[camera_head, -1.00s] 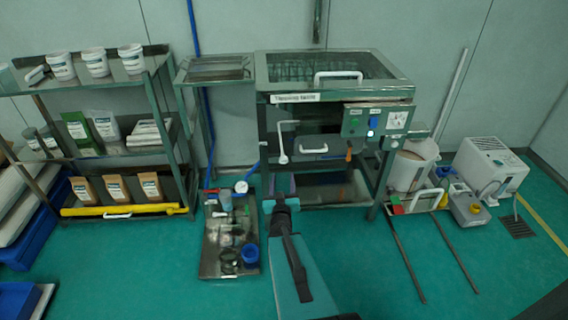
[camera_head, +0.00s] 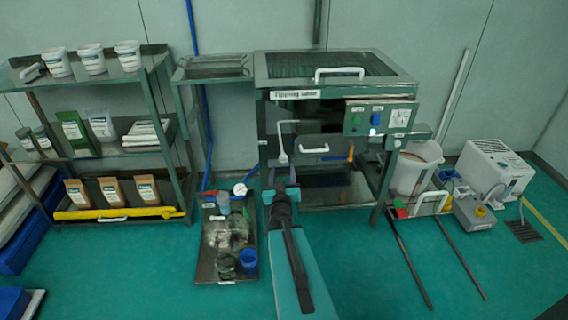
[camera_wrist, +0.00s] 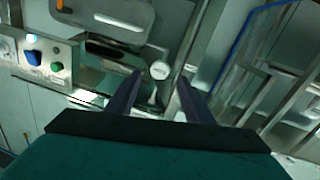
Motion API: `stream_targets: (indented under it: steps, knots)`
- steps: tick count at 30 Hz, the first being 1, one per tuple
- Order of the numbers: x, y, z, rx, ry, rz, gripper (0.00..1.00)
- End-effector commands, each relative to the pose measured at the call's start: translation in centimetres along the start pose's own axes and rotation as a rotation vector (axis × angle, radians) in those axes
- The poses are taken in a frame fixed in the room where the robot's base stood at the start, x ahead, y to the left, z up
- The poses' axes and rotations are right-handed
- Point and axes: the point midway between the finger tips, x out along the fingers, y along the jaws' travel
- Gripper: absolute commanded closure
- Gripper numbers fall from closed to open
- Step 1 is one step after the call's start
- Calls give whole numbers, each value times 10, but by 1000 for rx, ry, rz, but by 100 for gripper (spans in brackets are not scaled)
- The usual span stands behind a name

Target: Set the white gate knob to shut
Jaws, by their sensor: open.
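The white gate knob (camera_head: 283,158) is at the lower end of a thin white bent rod on the front left of the sieve machine (camera_head: 262,95). In the wrist view the knob (camera_wrist: 160,70) shows as a pale round end, just past my fingertips and roughly between them. My gripper (camera_head: 281,190) is below the knob in the head view. In the wrist view my gripper (camera_wrist: 160,80) has its two dark fingers spread, with nothing held. I cannot tell how far the knob is from the fingertips.
A white handle (camera_head: 315,149) is just right of the knob. The control panel (camera_head: 380,118) with a blue knob is farther right. A tray of parts (camera_head: 205,265) lies on the floor to the left. A shelf rack (camera_head: 165,130) stands at far left.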

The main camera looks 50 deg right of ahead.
Motion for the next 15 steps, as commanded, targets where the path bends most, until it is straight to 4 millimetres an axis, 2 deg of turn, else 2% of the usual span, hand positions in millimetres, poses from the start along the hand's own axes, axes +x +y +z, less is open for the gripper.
stream_targets:
  steps: [15]
  knots:
    - [27,-1,3,0,1,0,52]
